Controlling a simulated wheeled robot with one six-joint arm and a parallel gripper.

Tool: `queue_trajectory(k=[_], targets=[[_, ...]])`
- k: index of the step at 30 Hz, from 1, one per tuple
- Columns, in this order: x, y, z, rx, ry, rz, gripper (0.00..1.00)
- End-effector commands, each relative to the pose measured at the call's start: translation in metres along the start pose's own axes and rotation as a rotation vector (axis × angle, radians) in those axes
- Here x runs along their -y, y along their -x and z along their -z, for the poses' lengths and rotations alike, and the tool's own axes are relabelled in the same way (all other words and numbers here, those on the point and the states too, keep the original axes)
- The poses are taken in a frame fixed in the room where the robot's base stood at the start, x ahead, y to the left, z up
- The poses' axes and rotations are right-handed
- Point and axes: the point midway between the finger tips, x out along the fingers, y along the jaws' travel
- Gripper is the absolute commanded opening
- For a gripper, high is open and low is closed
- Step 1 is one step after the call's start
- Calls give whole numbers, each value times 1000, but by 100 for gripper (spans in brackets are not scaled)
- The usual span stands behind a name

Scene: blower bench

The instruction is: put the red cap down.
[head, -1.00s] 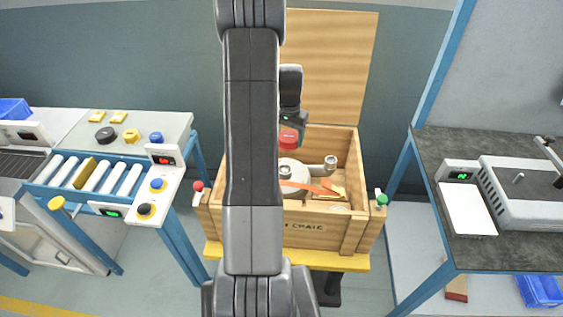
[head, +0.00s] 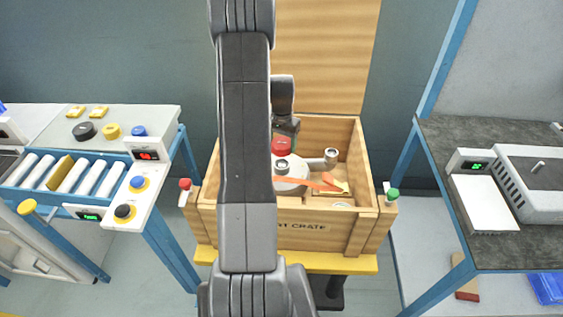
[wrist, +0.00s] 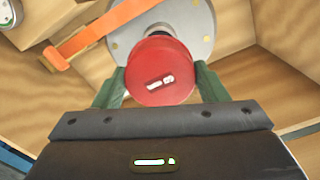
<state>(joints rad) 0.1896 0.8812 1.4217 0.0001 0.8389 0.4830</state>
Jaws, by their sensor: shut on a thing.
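The red cap (wrist: 160,72) is held between the two green fingers of my gripper (wrist: 158,85) in the wrist view. It is round, with a pale mark on its top. In the head view the cap (head: 283,146) is over the open wooden crate, close to the grey round blower body (head: 290,184) inside it. In the wrist view the grey blower flange (wrist: 198,38) lies just beyond the cap. I cannot tell whether the cap touches it. My arm hides the crate's left part in the head view.
The wooden crate (head: 345,240) has its lid raised at the back. An orange strap (head: 308,183) crosses the blower. A roller bench (head: 150,115) stands left, and a dark-topped bench (head: 440,150) with a grey machine (head: 540,180) stands right.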

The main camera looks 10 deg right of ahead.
Motion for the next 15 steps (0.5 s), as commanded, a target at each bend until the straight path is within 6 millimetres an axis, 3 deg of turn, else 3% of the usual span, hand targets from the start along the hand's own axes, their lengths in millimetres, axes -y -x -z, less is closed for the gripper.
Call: queue_trajectory(k=[3,15], targets=[[0,-20,-1,3,0,-2,45],[0,-58,0,2,0,-1,45]])
